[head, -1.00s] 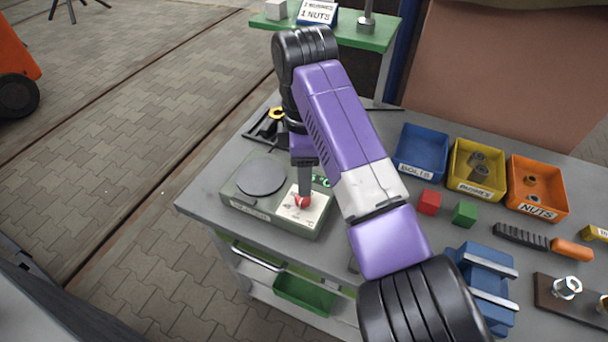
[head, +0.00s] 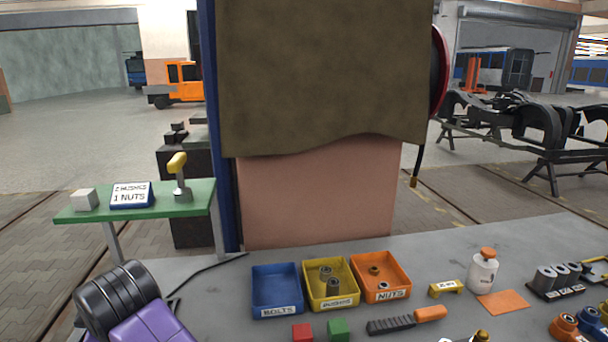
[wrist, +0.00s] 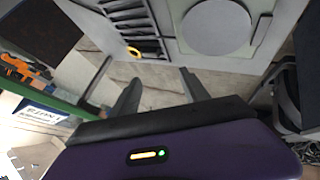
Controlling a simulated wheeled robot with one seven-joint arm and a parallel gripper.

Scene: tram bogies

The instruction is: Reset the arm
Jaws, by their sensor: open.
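My arm shows in the head view only as a purple link (head: 152,325) and a black ribbed joint at the lower left corner. My gripper is outside that view. In the wrist view my gripper (wrist: 160,90) has its two grey fingers spread well apart, with nothing between them. Beyond the fingers lie a scale with a round grey plate (wrist: 216,27), a black rack (wrist: 128,15) and a yellow ring (wrist: 134,53), all apart from the fingers.
Blue (head: 277,284), yellow (head: 331,279) and orange (head: 385,270) bins stand on the grey bench. Red (head: 303,332) and green (head: 338,329) blocks lie in front. A green side table (head: 145,205) with a sign is at left. A hanging brown sheet (head: 320,75) rises behind.

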